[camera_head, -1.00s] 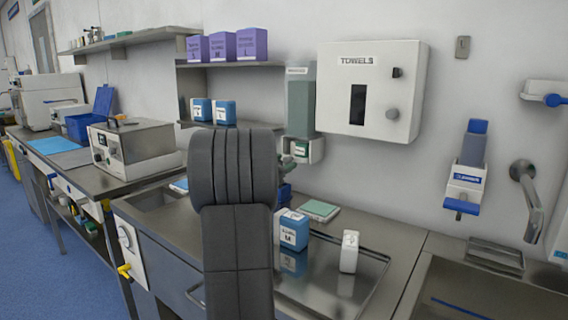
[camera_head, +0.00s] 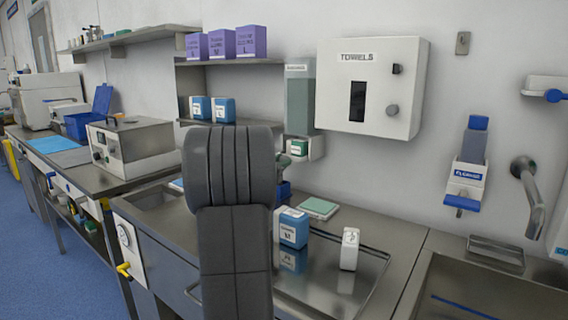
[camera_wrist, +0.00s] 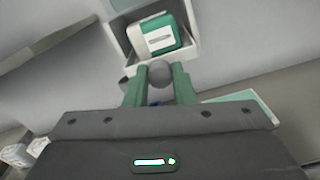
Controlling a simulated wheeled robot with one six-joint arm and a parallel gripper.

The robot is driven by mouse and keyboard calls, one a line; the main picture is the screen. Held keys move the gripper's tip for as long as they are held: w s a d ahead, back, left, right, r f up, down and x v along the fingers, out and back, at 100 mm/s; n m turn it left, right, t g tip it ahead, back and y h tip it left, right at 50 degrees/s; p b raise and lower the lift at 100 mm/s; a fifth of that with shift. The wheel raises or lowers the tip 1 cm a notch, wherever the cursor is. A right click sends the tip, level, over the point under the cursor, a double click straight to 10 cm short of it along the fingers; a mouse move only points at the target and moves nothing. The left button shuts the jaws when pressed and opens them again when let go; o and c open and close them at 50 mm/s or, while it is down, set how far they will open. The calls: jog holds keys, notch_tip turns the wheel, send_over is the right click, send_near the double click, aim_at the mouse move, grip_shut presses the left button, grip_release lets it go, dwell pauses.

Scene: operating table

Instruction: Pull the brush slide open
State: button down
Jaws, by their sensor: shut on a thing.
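The brush slide (camera_head: 316,150) is a small white tray at the foot of a grey-green wall dispenser (camera_head: 300,95). A green and white pack (camera_head: 299,147) sits in it. In the wrist view, the white slide (camera_wrist: 118,40) and its green and white pack (camera_wrist: 158,36) are at top centre. My gripper (camera_wrist: 159,82) has two green fingers shut on a round grey knob (camera_wrist: 160,72) just below the slide. How far the slide stands out cannot be told.
A towel box (camera_head: 372,88) hangs right of the dispenser. Shelves with blue-white and purple boxes (camera_head: 222,43) are to the left. On the counter below stand a blue-white box (camera_head: 291,228), a white bottle (camera_head: 349,249) and a flat green-topped pack (camera_head: 319,208).

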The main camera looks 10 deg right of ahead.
jog(key=b+v, duration=0.1)
jog(key=v, duration=0.8)
jog(key=shift+r, duration=0.2)
jog(key=shift+w, duration=0.1)
jog(key=c, duration=1.2)
grip_release()
jog(key=shift+a, duration=0.15)
jog(key=shift+f, duration=0.1)
jog(key=v, duration=1.4)
jog(key=shift+w, duration=0.15)
